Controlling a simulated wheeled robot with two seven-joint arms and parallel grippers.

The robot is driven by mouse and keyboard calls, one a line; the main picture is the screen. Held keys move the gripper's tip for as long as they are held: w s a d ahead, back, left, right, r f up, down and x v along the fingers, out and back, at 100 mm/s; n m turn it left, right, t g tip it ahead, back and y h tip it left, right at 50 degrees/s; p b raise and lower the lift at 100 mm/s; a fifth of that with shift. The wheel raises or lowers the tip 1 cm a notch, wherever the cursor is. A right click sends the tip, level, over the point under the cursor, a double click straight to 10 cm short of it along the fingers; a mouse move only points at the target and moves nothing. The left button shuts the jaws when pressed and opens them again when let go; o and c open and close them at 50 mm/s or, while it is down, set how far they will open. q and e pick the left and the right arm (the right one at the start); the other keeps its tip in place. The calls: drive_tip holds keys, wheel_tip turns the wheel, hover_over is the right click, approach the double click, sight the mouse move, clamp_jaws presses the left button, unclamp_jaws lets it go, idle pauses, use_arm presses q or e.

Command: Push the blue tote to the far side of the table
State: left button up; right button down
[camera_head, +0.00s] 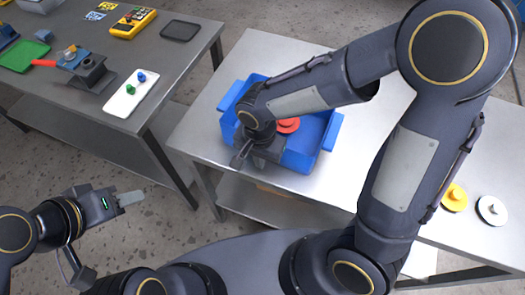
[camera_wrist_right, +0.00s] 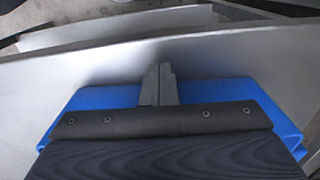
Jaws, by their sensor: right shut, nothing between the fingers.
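The blue tote (camera_head: 326,140) stands on the right-hand light table, near its front left edge, with a red round part (camera_head: 288,125) inside. My right arm reaches over the tote, and my right gripper (camera_head: 238,160) is at its near wall, shut and empty. In the right wrist view the shut fingers (camera_wrist_right: 158,84) stick out past the blue tote (camera_wrist_right: 90,97); I cannot tell whether they touch it. My left gripper (camera_head: 130,198) hangs over the floor at lower left, apart from both tables; whether its fingers are open is unclear.
The light table (camera_head: 240,65) is bare behind the tote. A yellow disc (camera_head: 454,198) and a white disc (camera_head: 491,210) lie at its right. The grey table (camera_head: 60,95) at left holds a white tray (camera_head: 130,94), a green tray (camera_head: 24,56) and a yellow device (camera_head: 133,23).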

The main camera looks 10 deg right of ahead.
drive_tip(key=shift+w+d, duration=0.45)
drive_tip(key=shift+w, duration=0.2)
drive_tip(key=shift+w+d, duration=0.1)
drive_tip(key=w+d, duration=0.5)
drive_tip(key=w, duration=0.3)
drive_tip(key=w+d+p, duration=0.1)
drive_tip(key=w+d, duration=0.5)
drive_tip(key=w, duration=0.1)
drive_tip(key=w+d, duration=0.6)
drive_tip(key=w, duration=0.2)
drive_tip(key=shift+w+d+p, duration=0.1)
drive_tip(key=shift+w+p, duration=0.25)
drive_tip(key=shift+p, duration=0.05)
drive_tip(key=shift+s, duration=0.1)
